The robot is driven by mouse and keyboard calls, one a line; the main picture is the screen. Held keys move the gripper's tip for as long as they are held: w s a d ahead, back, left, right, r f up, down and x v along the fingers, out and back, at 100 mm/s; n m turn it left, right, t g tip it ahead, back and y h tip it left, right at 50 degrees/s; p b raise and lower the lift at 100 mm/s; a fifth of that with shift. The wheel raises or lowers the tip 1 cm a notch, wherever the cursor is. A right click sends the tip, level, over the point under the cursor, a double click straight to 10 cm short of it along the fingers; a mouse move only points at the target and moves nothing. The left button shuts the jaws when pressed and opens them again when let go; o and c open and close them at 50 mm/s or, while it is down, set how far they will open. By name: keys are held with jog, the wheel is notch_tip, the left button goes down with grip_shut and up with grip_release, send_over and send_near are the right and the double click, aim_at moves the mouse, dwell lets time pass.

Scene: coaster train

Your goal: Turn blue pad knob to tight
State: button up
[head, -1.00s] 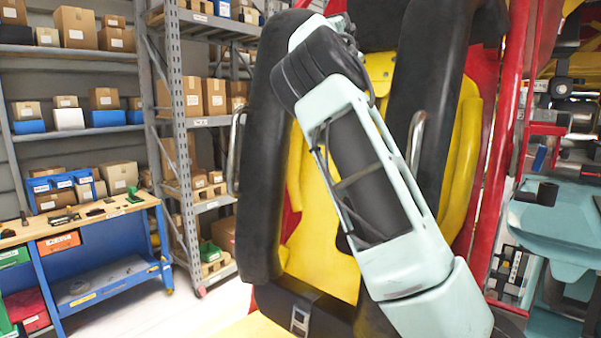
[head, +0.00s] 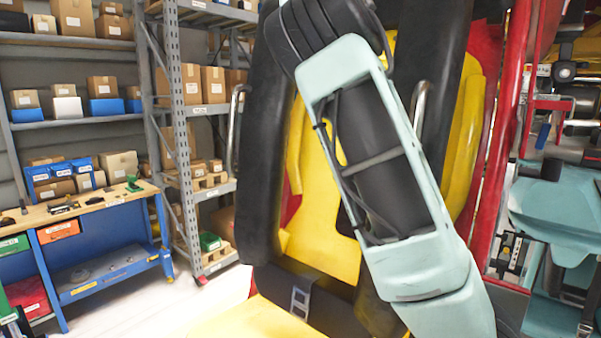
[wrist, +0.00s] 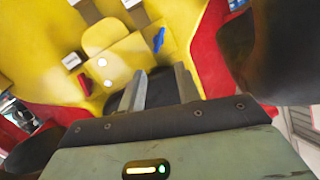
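The blue pad knob (wrist: 158,40) shows in the wrist view as a small upright blue handle on a yellow panel. My gripper (wrist: 160,84) is open, with its two grey fingers apart and nothing seen between them. In the picture the knob lies just above the fingertips, apart from them. In the head view my pale green arm crosses the coaster seat (head: 322,214); the gripper and the knob are hidden there.
A red knob (wrist: 84,84) sits left of the fingers. A black padded restraint (head: 268,160) with a metal handle (head: 236,125) stands beside the seat. A blue workbench (head: 110,250) and shelving (head: 185,130) stand left, with open floor between bench and seat.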

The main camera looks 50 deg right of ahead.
jog(key=b+v, duration=0.2)
jog(key=v, duration=0.3)
jog(key=w+d+f+n+y, duration=0.1)
jog(key=w+d+f+y, duration=0.1)
jog(key=f, duration=0.7)
jog(key=w+d+f+n+y, duration=0.1)
jog(key=f+n+y, duration=0.1)
jog(key=f, duration=0.7)
jog(key=a+f+n+y, duration=0.1)
jog(key=a+f, duration=0.2)
jog(key=f, duration=0.3)
jog(key=w+a+f+n+y, duration=0.1)
jog(key=a+f+n+y, duration=0.1)
jog(key=a+f, duration=0.2)
jog(key=a+f+n+y, duration=0.1)
jog(key=a+f, duration=0.3)
jog(key=f, duration=0.6)
jog(key=shift+w+n+y, duration=0.3)
jog(key=shift+y, duration=0.2)
jog(key=shift+f, duration=0.15)
